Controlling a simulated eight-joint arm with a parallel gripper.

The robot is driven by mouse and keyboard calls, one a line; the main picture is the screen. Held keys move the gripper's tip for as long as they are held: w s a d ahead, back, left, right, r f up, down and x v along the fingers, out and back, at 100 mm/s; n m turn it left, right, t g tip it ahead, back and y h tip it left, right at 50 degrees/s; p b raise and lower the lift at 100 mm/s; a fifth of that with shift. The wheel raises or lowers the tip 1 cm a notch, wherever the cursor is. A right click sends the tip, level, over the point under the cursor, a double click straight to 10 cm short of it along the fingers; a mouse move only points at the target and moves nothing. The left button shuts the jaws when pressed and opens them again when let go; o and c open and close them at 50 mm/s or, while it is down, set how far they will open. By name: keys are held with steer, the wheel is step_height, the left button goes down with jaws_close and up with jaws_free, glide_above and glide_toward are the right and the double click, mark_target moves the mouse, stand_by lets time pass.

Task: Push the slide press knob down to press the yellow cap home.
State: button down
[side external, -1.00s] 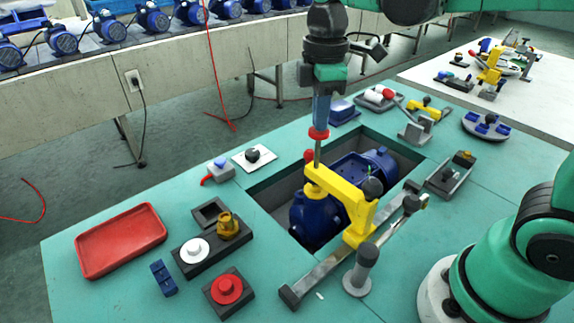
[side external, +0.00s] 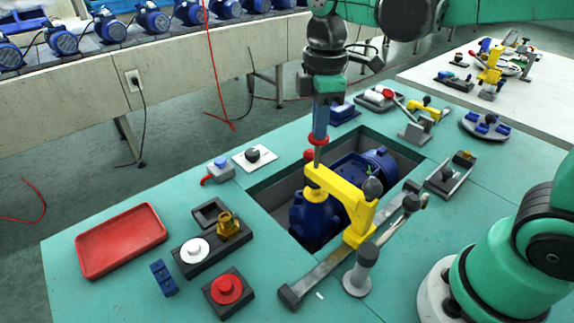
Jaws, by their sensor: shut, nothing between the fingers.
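The slide press has a yellow arm (side external: 345,198) reaching over the blue pump (side external: 312,218) in the sunken bay. Its red knob (side external: 317,141) sits on a thin upright rod that enters the outer end of the yellow arm. My gripper (side external: 319,132) points straight down, fingers shut and empty. Its fingertips are right above the knob and appear to touch its top. I cannot make out the yellow cap under the press; the yellow arm and pump block that spot.
The press stands on a grey rail (side external: 325,272) along the bay's near side. A grey upright post (side external: 363,268) stands right of it. A red tray (side external: 121,240), a dark block with a white disc (side external: 194,250) and a red round part (side external: 228,289) lie at left.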

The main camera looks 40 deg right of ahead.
steer(key=shift+r, duration=3.15)
steer(key=shift+f, duration=0.1)
steer(key=shift+f, duration=2.4)
